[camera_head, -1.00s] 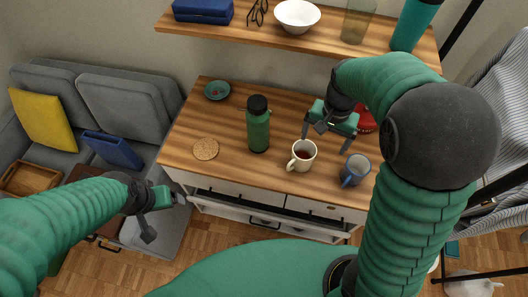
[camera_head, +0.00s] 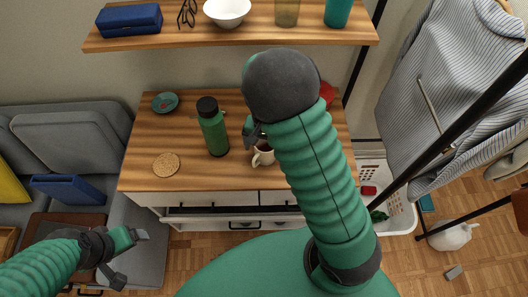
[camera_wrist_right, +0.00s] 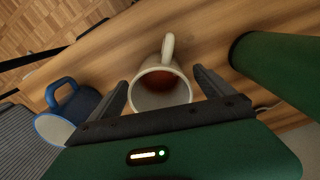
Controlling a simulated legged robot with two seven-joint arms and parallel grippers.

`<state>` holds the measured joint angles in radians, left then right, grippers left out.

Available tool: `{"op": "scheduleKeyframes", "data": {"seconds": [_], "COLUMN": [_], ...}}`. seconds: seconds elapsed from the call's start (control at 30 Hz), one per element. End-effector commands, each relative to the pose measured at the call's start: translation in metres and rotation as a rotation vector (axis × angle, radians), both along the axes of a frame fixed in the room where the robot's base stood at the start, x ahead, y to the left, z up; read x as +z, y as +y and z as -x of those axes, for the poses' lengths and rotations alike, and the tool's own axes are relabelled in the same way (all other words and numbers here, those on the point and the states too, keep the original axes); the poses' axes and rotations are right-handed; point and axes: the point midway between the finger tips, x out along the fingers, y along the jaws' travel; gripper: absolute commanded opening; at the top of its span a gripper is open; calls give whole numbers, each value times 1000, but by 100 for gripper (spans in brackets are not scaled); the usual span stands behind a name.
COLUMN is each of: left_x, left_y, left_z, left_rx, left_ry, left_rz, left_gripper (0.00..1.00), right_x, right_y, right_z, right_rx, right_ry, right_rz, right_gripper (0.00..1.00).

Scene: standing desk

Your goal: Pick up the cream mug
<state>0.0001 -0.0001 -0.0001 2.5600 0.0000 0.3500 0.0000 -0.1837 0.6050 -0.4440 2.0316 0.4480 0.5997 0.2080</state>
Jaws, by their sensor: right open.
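The cream mug (camera_head: 262,157) stands upright on the wooden desk top, its far part hidden behind my right arm in the head view. In the right wrist view, the mug (camera_wrist_right: 143,92) has dark red liquid inside and its handle points to the top of the picture. My right gripper (camera_wrist_right: 160,77) is open, with one finger on each side of the mug and gaps visible. In the head view, this gripper (camera_head: 252,135) is mostly hidden by my arm. My left gripper (camera_head: 131,257) is open and empty at lower left, away from the desk.
A green bottle (camera_head: 214,132) stands left of the mug; a blue mug (camera_wrist_right: 72,107) is on its other side. A cork coaster (camera_head: 166,164) and small green dish (camera_head: 165,102) lie on the desk. A shelf (camera_head: 180,40) hangs above. A laundry basket (camera_head: 400,215) stands at right.

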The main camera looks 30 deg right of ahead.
Motion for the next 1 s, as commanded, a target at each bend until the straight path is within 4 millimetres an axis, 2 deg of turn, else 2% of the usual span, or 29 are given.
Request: {"op": "scheduleKeyframes", "data": {"seconds": [0.03, 0.1, 0.37, 1.0], "left_x": [-4, -5, -4, -4], "left_y": [0, 0, 0, 0], "left_z": [0, 0, 0, 0], "left_rx": [0, 0, 0, 0], "left_ry": [0, 0, 0, 0], "left_rz": [0, 0, 0, 0], "left_gripper": [84, 84, 84, 84], "right_x": [-12, -19, -22, -22], "right_y": [0, 0, 0, 0], "right_z": [0, 0, 0, -1], "right_rx": [-3, -2, -1, -1], "right_ry": [2, 1, -3, -1], "right_rz": [1, 0, 0, 0], "right_gripper": [92, 92, 91, 7]}}
